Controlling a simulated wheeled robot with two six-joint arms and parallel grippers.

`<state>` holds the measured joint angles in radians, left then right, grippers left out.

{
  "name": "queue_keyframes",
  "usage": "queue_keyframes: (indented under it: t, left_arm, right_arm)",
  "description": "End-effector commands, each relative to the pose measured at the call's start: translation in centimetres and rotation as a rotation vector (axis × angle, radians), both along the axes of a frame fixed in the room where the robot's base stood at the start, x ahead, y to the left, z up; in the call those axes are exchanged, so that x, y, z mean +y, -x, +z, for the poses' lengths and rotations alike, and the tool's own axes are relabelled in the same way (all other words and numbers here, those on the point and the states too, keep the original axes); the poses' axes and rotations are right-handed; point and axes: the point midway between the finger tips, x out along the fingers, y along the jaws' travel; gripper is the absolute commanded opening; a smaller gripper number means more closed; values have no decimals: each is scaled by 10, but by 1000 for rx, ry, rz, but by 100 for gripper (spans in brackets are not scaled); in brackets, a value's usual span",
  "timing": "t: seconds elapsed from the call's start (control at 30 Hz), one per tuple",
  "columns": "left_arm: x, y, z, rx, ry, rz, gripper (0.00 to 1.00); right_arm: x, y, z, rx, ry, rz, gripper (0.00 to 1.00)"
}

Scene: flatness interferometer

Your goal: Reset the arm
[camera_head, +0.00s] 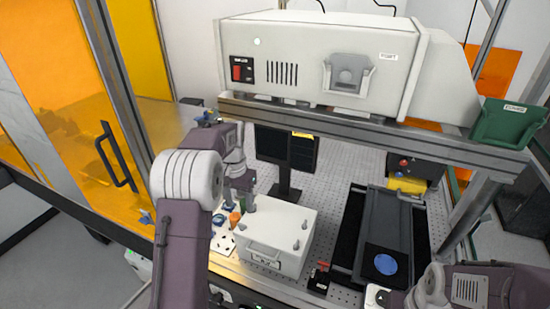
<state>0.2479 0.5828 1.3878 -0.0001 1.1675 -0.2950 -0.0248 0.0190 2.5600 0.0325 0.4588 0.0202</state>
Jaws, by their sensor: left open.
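My left arm (183,255) rises from the bottom edge, bends at its white elbow and reaches forward over the bench. My left gripper (238,190) points down above the left end of a white box with a front handle (272,238), near small coloured items. It is open, and I see nothing held in it. Whether its fingertips touch anything is too small to tell. My right arm (480,288) shows only in the bottom right corner. My right gripper is out of view.
A cream instrument housing (310,62) sits on a metal crossbeam (375,128). A green bin (503,122) is at its right end. A monitor (287,150) stands behind the white box. A dark tray (370,228) with a blue disc (386,264) lies right. Orange panels (62,90) border the left.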

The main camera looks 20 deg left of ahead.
Motion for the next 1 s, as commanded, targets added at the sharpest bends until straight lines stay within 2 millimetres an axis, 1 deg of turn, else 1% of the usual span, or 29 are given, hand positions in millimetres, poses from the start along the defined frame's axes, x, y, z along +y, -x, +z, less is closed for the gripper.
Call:
queue_keyframes:
  t: [0.07, 0.13, 0.17, 0.2, 0.23, 0.3, 0.37, 0.4, 0.47, 0.5, 0.57, 0.6, 0.67, 0.7, 0.73, 0.8, 0.9, 1.0]
  left_arm:
    - [-1, 0, -3, 0, 0, -3, 55]
    - [-8, -3, -8, -13, -3, -20, 55]
    - [-13, -6, -8, -31, -8, -33, 55]
    - [-24, -5, -10, -51, -11, -56, 55]
    - [-34, 3, -16, -46, -9, -77, 55]
    - [-58, 30, -34, -27, -2, -121, 55]
    - [-74, 52, -50, -22, 2, -140, 55]
    - [-83, 67, -63, -22, 4, -146, 55]
    - [-96, 91, -85, -22, 8, -148, 55]
    - [-102, 109, -101, -22, 11, -143, 55]
    - [-110, 136, -124, -24, 13, -126, 55]
    - [-114, 154, -137, -27, 15, -109, 55]
    - [-116, 177, -153, -29, 16, -73, 55]
    - [-116, 190, -160, -31, 17, -46, 55]
    - [-115, 198, -165, -31, 17, -24, 55]
    - [-115, 206, -176, -45, 18, 23, 55]
    - [-115, 191, -175, -102, 22, 65, 55]
    - [-115, 191, -175, -102, 22, 73, 55]
  right_arm:
    - [0, 0, -2, 0, 0, 0, 0]
    - [0, 0, -14, 0, 0, 0, 0]
    - [0, 0, -22, 0, 0, 0, 0]
    - [0, 0, -35, 0, 0, 0, 0]
    - [0, 0, -47, 0, 0, 0, 0]
    - [0, 0, -67, 1, 0, 0, 0]
    - [0, 0, -79, 1, 0, 0, 0]
    - [0, 0, -87, 0, 0, 0, 0]
    - [0, 0, -99, 0, 0, 0, 0]
    - [0, 0, -106, 0, 0, 0, 0]
    - [0, 0, -114, 0, 0, 0, 0]
    - [0, 0, -117, 0, 0, 0, 0]
    - [0, 0, -118, 0, 0, 0, 0]
    - [0, 0, -115, 0, 0, 0, 0]
    - [0, 0, -114, 0, 0, 0, 0]
    - [0, 0, -113, 0, 0, 0, 0]
    - [0, 0, -113, 0, 0, 0, 0]
    - [0, 0, -113, 0, 0, 0, 0]
